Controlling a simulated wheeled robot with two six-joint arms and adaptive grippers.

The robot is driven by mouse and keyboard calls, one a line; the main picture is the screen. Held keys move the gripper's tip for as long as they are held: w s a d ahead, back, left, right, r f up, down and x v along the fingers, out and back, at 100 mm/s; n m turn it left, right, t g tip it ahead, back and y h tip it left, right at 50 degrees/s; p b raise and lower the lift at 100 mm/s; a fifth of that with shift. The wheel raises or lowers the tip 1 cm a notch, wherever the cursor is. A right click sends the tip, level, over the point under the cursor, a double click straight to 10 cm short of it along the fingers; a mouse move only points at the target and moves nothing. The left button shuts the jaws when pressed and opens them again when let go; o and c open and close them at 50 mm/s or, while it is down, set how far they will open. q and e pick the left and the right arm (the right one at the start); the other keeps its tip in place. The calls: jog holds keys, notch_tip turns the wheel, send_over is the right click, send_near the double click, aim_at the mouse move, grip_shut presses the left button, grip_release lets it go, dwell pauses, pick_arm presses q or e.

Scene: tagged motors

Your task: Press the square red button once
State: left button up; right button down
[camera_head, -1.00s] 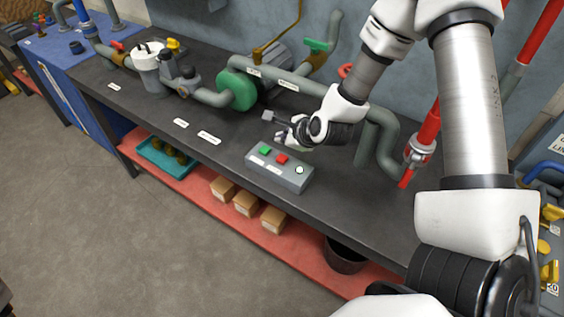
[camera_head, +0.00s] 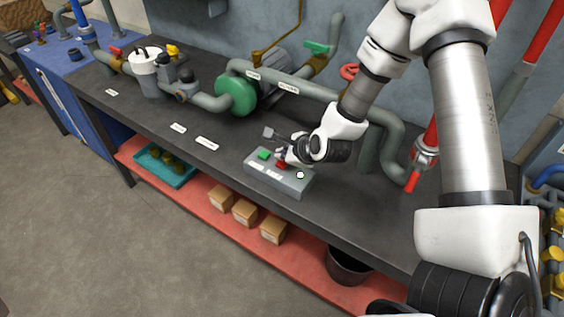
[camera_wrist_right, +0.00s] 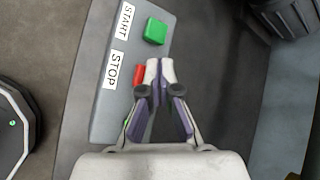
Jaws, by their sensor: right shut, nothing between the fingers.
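The square red button (camera_head: 281,165) sits on top of a grey control box (camera_head: 294,185) on the dark workbench, with a green button (camera_head: 264,154) beside it. In the right wrist view the red button (camera_wrist_right: 139,75) shows by the STOP label and the green button (camera_wrist_right: 155,31) by the START label. My right gripper (camera_head: 284,156) is shut and empty over the box, close to the red button. In the wrist view its fingertips (camera_wrist_right: 160,69) partly cover the red button's edge; I cannot tell whether they touch it. My left gripper is not in view.
A round light (camera_head: 299,175) sits on the box's right end. Grey pipes (camera_head: 330,95) and a green pump part (camera_head: 237,95) stand behind on the workbench (camera_head: 225,165). Cardboard boxes (camera_head: 245,212) and a teal tray (camera_head: 163,170) lie on the red lower shelf.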

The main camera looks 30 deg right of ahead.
aim_at(283, 164)
dwell(0.8)
jog(key=shift+f+b, duration=0.45)
jog(key=shift+b, duration=0.15)
jog(key=shift+f+b, duration=0.45)
jog(key=shift+b, duration=0.1)
dwell(0.4)
jog(key=shift+r, duration=0.15)
jog(key=shift+r+p, duration=0.6)
jog(key=shift+r, duration=0.15)
notch_tip(283, 164, up, 5)
jog(key=p, duration=0.3)
jog(key=shift+p, duration=0.35)
